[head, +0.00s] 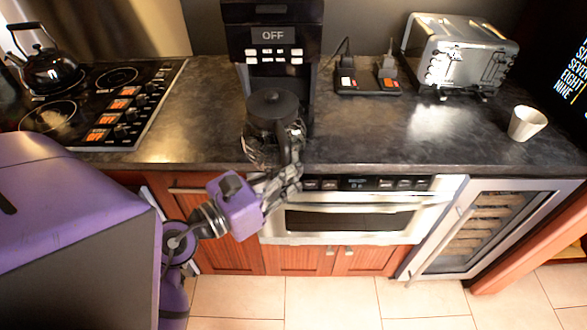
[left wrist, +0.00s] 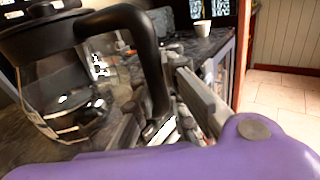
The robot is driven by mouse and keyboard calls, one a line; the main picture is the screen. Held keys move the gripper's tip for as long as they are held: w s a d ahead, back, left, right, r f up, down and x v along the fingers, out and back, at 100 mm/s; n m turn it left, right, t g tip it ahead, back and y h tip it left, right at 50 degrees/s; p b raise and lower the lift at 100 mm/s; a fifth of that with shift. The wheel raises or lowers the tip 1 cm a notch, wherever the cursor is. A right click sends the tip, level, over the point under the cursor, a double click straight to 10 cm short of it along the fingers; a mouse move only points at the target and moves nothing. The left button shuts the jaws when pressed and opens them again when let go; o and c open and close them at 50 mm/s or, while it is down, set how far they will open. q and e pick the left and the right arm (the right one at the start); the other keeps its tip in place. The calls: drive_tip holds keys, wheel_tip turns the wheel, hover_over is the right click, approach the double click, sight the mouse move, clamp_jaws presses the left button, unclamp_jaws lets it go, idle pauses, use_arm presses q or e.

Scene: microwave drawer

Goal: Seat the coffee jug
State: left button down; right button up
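The coffee jug (head: 272,104), glass with a black lid and handle, is at the front of the black coffee machine (head: 270,45), under its button panel. I cannot tell whether it rests on the machine's base or is held above the counter. My left gripper (head: 283,178) is at the jug's handle, on the near side. In the left wrist view, the jug (left wrist: 65,95) fills the left, and its black handle (left wrist: 148,55) runs down between the fingers of my left gripper (left wrist: 165,125), which look closed on it. My right gripper is not in view.
A stove with a kettle (head: 50,68) is at the left. A power strip (head: 368,84), a toaster (head: 465,55) and a white cup (head: 527,123) stand on the counter (head: 400,140) to the right. A built-in microwave drawer (head: 345,219) is below the counter edge.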

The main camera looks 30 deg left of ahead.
sight(302, 143)
use_arm(q)
drive_tip(key=shift+w+a, duration=0.1)
drive_tip(key=shift+w+a+f, duration=0.15)
drive_tip(key=shift+w+a, duration=0.45)
drive_tip(key=shift+w, duration=0.35)
drive_tip(key=shift+w+a+f, duration=0.1)
drive_tip(key=shift+w+a, duration=0.5)
drive_tip(key=shift+w, duration=0.4)
drive_tip(key=shift+w+a+f, duration=0.15)
drive_tip(key=shift+w+a, duration=0.45)
drive_tip(key=shift+w, duration=0.35)
drive_tip(key=shift+w+a, duration=0.45)
drive_tip(key=shift+w, duration=0.3)
drive_tip(key=shift+w+a, duration=0.45)
drive_tip(key=shift+w, duration=0.25)
drive_tip(key=shift+w+a, duration=0.45)
drive_tip(key=shift+w, duration=0.3)
drive_tip(key=w+a, duration=0.3)
drive_tip(key=w, duration=0.2)
drive_tip(key=shift+w+a+b, duration=0.3)
drive_tip(key=shift+w, duration=0.1)
drive_tip(key=shift+d+f, duration=0.1)
drive_tip(key=shift+f, duration=0.15)
